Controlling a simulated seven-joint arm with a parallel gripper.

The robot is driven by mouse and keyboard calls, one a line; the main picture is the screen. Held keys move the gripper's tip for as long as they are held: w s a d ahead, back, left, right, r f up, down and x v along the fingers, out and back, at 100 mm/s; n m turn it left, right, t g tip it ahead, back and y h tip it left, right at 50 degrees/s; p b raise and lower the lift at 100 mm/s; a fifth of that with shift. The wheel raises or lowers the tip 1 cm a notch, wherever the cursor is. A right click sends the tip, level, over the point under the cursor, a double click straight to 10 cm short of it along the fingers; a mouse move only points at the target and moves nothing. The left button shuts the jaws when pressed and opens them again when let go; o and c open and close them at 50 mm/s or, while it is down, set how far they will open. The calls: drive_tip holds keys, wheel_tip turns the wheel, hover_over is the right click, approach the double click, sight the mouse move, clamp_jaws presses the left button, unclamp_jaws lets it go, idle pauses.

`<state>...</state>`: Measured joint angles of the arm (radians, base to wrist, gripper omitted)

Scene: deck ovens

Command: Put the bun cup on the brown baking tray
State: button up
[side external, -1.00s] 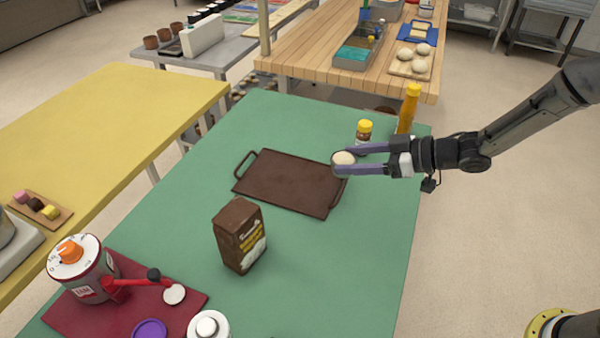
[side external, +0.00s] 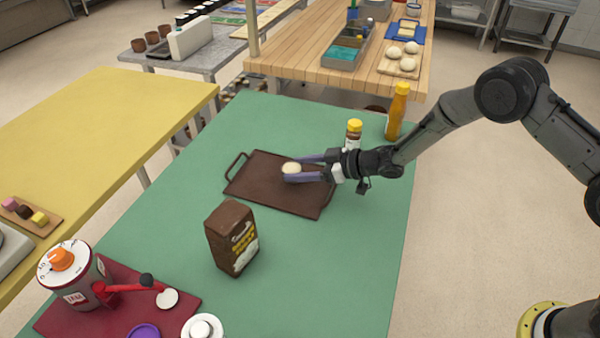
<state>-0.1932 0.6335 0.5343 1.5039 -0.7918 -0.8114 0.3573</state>
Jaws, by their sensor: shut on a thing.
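The bun cup (side external: 291,168) shows a pale rounded top and sits between the fingertips of my gripper (side external: 296,169). My gripper is shut on it, with its purple fingers reaching in from the right. The brown baking tray (side external: 257,188) is a flat dark rectangle with a loop handle at its left end, lying on the green table. The bun cup appears over the middle of the tray. I cannot tell whether it touches the tray surface. My fingers hide part of the cup and the tray's right part.
A brown paper bag (side external: 231,240) stands in front of the tray on the green table (side external: 330,275). A small yellow-capped jar (side external: 353,134) and a tall yellow bottle (side external: 396,112) stand behind my wrist. A red mat (side external: 75,318) with a grinder-like device (side external: 75,277) is at front left.

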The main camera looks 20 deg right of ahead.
drive_tip(key=shift+f, duration=0.8)
drive_tip(key=shift+f, duration=0.2)
drive_tip(key=o, duration=1.4)
drive_tip(key=shift+c, duration=0.2)
drive_tip(key=shift+r, duration=0.15)
drive_tip(key=shift+s+d+r, duration=0.15)
drive_tip(key=shift+s+d, duration=0.05)
drive_tip(key=v, duration=1.1)
drive_tip(key=shift+s+d, duration=0.2)
drive_tip(key=shift+s, duration=0.05)
